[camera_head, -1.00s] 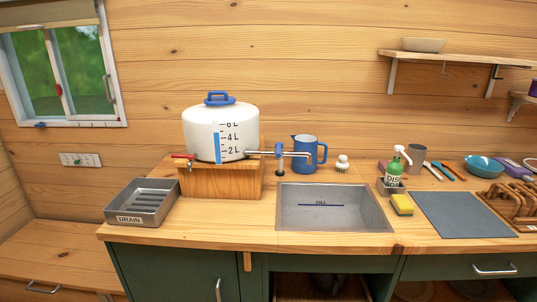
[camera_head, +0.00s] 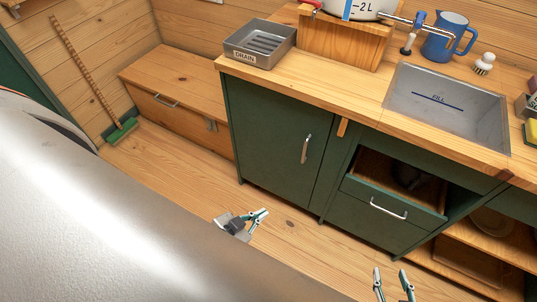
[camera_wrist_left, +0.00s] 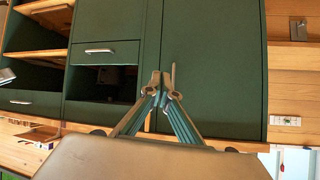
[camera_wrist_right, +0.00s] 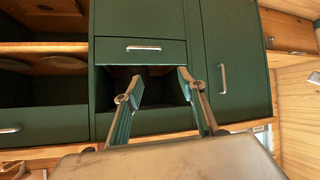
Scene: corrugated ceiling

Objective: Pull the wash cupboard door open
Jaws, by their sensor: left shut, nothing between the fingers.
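The wash cupboard door (camera_head: 270,125) is a dark green panel below the left part of the counter, and it looks closed. Its vertical silver handle (camera_head: 306,149) is near its right edge. My left gripper (camera_head: 264,213) is in front of and below the door, shut and empty, apart from the handle. In the left wrist view, which looks upside down, the fingertips (camera_wrist_left: 160,78) meet beside the handle (camera_wrist_left: 173,76), with the door (camera_wrist_left: 215,70) behind. My right gripper (camera_head: 390,272) is open and empty; its spread fingers also show in the right wrist view (camera_wrist_right: 160,82).
A drawer (camera_head: 385,207) with a silver handle and an open compartment lie right of the door. The drain tray (camera_head: 262,60) and sink (camera_head: 445,105) are on the counter above. A low wooden bench (camera_head: 185,90) stands left. The floor before the door is clear.

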